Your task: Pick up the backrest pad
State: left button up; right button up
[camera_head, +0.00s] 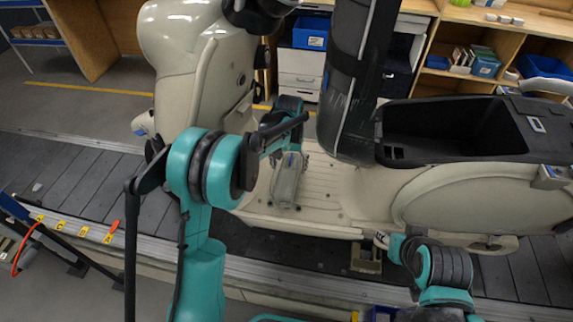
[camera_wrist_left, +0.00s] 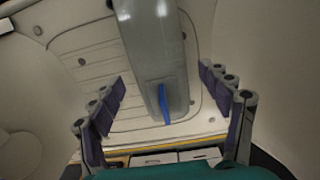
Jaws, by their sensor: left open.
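The backrest pad appears to be the long grey pad (camera_head: 287,182) with a small blue strip, lying on the cream footboard (camera_head: 325,195) of the scooter. In the left wrist view the grey pad (camera_wrist_left: 150,45) runs down the middle, blue strip towards me. My left gripper (camera_head: 283,140) is above the footboard, at the far end of the pad. Its fingers are spread wide (camera_wrist_left: 162,88) on both sides of the pad, with gaps and no visible grip. My right gripper (camera_head: 381,240) is low beside the scooter's near edge, small and partly hidden, its jaws unclear.
The scooter stands on a dark slat conveyor (camera_head: 80,185). Its front shield (camera_head: 205,75) rises left of the pad. An upright black seat (camera_head: 350,75) and an open black storage bin (camera_head: 450,130) stand to the right. Shelves and drawers are behind.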

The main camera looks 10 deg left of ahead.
pick_arm(q)
jog(key=shift+f, duration=0.45)
jog(key=shift+s+f+b, duration=0.1)
jog(key=shift+f+b, duration=0.45)
jog(key=shift+f, duration=0.35)
jog(key=f+b, duration=0.2)
jog(key=f, duration=0.2)
jog(key=shift+s+f, duration=0.2)
jog(key=shift+f, duration=0.4)
jog(key=shift+r, duration=0.1)
jog(key=shift+c, duration=0.9)
jog(key=c, duration=1.3)
